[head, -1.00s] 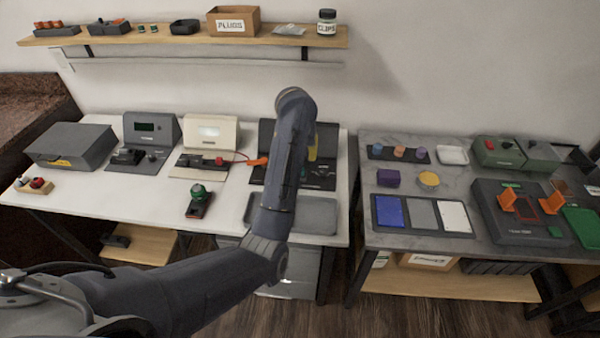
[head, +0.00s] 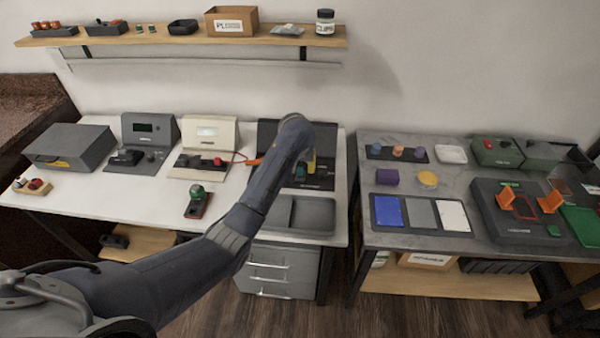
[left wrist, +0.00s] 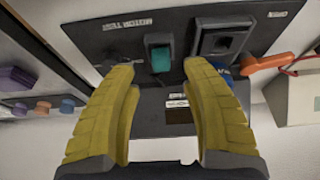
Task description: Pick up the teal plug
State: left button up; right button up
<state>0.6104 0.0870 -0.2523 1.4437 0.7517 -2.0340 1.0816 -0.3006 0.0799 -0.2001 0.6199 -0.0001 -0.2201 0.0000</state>
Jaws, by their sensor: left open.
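The teal plug (left wrist: 160,56) sits upright in a slot of the dark panel (left wrist: 120,45), near the top middle of the left wrist view. My left gripper (left wrist: 160,72) has two yellow fingers spread wide, one to each side below the plug, with nothing between them. The plug lies beyond the fingertips, and I see no contact. In the head view, only a yellow bit of my left gripper (head: 311,164) shows beside the arm, over the dark station (head: 325,178). The arm hides part of that station. My right gripper is not in view.
To the right of the plug are an empty-looking dark socket (left wrist: 222,40) and an orange connector (left wrist: 265,63) with a red cable. A blue piece (left wrist: 238,88) is partly behind the right finger. A grey tray (head: 316,215) lies in front of the station. Purple and orange knobs stand on the side table.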

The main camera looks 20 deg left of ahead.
aim_at(300, 169)
pick_arm(q)
jog(key=shift+x, duration=2.05)
jog(key=shift+s, duration=0.1)
jog(key=shift+c, duration=0.4)
grip_shut()
